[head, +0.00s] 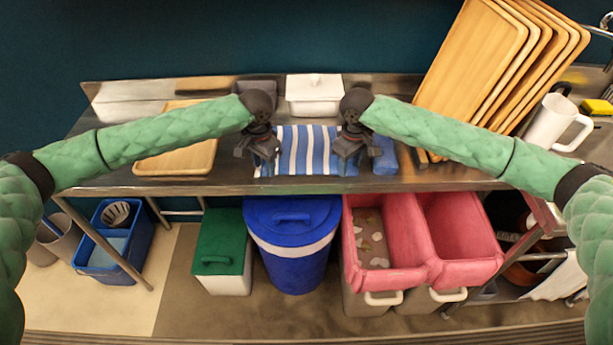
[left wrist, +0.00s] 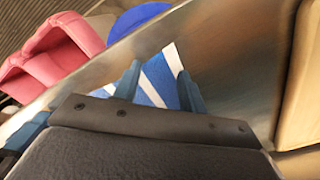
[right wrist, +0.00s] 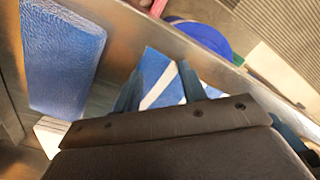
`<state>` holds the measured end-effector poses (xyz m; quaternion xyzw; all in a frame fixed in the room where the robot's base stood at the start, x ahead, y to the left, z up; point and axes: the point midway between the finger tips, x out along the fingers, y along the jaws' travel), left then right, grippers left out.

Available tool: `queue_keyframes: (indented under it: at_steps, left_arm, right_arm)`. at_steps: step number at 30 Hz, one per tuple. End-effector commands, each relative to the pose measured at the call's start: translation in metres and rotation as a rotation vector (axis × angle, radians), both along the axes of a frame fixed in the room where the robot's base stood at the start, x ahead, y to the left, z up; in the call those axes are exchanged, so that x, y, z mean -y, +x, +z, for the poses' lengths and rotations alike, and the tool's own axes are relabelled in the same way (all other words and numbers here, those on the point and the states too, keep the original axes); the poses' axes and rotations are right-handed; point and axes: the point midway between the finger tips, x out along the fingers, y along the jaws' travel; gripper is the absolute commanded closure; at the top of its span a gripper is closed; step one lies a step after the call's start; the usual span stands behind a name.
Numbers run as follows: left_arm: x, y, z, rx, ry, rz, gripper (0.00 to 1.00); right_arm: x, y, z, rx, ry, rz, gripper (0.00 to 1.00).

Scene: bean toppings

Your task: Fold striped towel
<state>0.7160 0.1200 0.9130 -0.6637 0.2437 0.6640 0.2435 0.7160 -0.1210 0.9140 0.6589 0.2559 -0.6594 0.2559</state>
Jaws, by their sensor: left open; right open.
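The blue and white striped towel (head: 305,150) lies on the steel counter, between and partly under my two grippers. My left gripper (head: 264,160) is open at the towel's left edge. In the left wrist view the striped towel (left wrist: 160,82) shows between the fingers of the left gripper (left wrist: 160,92). My right gripper (head: 350,158) is open at the towel's right edge. In the right wrist view the towel (right wrist: 165,80) shows between the fingers of the right gripper (right wrist: 160,88). I cannot tell whether the fingers touch the cloth.
A blue block-like item (head: 384,158) lies right of the right gripper. A white lidded container (head: 314,92) stands behind the towel. A wooden tray (head: 178,158) lies at left; several wooden trays (head: 475,55) lean at right, near a white pitcher (head: 553,122). Bins stand below the counter's front edge.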

Motion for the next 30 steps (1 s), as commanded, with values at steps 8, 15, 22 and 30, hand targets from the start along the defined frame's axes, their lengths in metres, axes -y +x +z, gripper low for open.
queue_keyframes:
  at_steps: [8, 15, 22, 30]
  left_arm:
    - [0.0, -0.0001, -0.002, 0.0, 0.0, 0.0, 0.58]
    - [-0.0001, -0.0002, -0.0025, -0.001, 0.001, 0.0, 0.67]
    - [-0.0001, -0.0003, -0.0026, -0.001, 0.001, 0.0, 0.9]
    - [-0.0003, -0.0003, -0.0028, -0.001, 0.001, 0.0, 1.0]
  right_arm:
    - [-0.0001, -0.0001, -0.002, 0.0, 0.0, 0.0, 0.58]
    - [-0.0001, -0.0001, -0.0034, 0.0, 0.0, 0.0, 0.67]
    - [0.0, -0.0001, -0.0037, -0.001, -0.001, 0.0, 0.9]
    - [0.0002, -0.0002, -0.004, -0.001, -0.001, 0.0, 1.0]
